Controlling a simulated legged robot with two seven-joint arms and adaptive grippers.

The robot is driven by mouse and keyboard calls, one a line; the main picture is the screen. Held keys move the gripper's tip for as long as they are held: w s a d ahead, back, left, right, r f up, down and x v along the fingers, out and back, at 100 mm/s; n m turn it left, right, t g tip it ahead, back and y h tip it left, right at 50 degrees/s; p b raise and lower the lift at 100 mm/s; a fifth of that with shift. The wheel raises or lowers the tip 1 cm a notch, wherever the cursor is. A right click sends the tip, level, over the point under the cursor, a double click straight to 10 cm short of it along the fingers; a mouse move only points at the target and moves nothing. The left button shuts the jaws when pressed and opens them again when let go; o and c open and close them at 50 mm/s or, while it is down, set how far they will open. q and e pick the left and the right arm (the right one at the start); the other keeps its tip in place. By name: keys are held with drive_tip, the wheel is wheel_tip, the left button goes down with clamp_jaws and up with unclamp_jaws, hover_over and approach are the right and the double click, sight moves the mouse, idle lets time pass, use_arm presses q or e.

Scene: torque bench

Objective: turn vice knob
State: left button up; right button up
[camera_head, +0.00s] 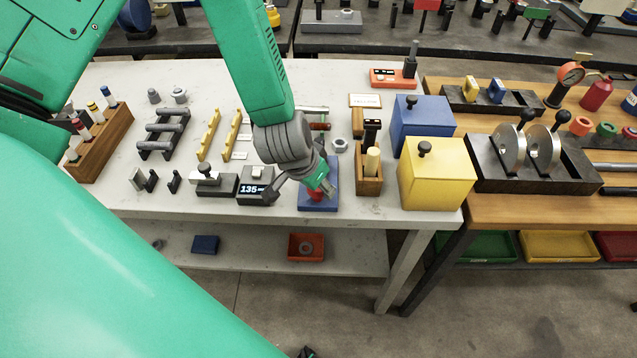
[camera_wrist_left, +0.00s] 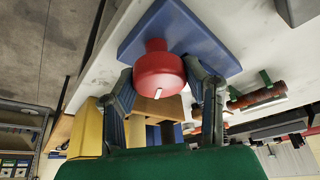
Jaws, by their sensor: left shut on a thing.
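The vice knob is a red round knob with a white mark on its face, on a blue base plate (camera_head: 318,204) near the front edge of the pale bench. In the head view only a little red of the knob (camera_head: 316,196) shows under my left gripper (camera_head: 317,190), which reaches down from above. In the left wrist view the red knob (camera_wrist_left: 159,72) sits between the two fingers of my left gripper (camera_wrist_left: 162,80), against its blue plate (camera_wrist_left: 185,32). The left gripper is shut on the knob. My right gripper is not in view.
Left of the knob stands a dark torque display (camera_head: 256,187) reading about 135. To the right are a wooden holder (camera_head: 369,183), a yellow box (camera_head: 434,175) and a blue box (camera_head: 421,123), each box with a black knob. The bench's front strip is clear.

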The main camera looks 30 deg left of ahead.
use_arm(q)
drive_tip(key=o, duration=1.2)
drive_tip(key=shift+w, duration=0.1)
drive_tip(key=shift+c, duration=0.2)
drive_tip(key=shift+r, duration=0.15)
drive_tip(key=v, duration=1.1)
drive_tip(key=shift+r, duration=0.25)
drive_tip(key=shift+a, duration=0.1)
drive_tip(key=s+a+f+n+g, duration=0.2)
drive_tip(key=s+f+g, duration=0.2)
drive_tip(key=s+f, duration=1.75)
drive_tip(key=w+d+f+m+b, duration=0.1)
drive_tip(key=w+f+b, duration=0.2)
drive_tip(key=f+b, duration=0.8)
drive_tip(key=shift+b, duration=0.8)
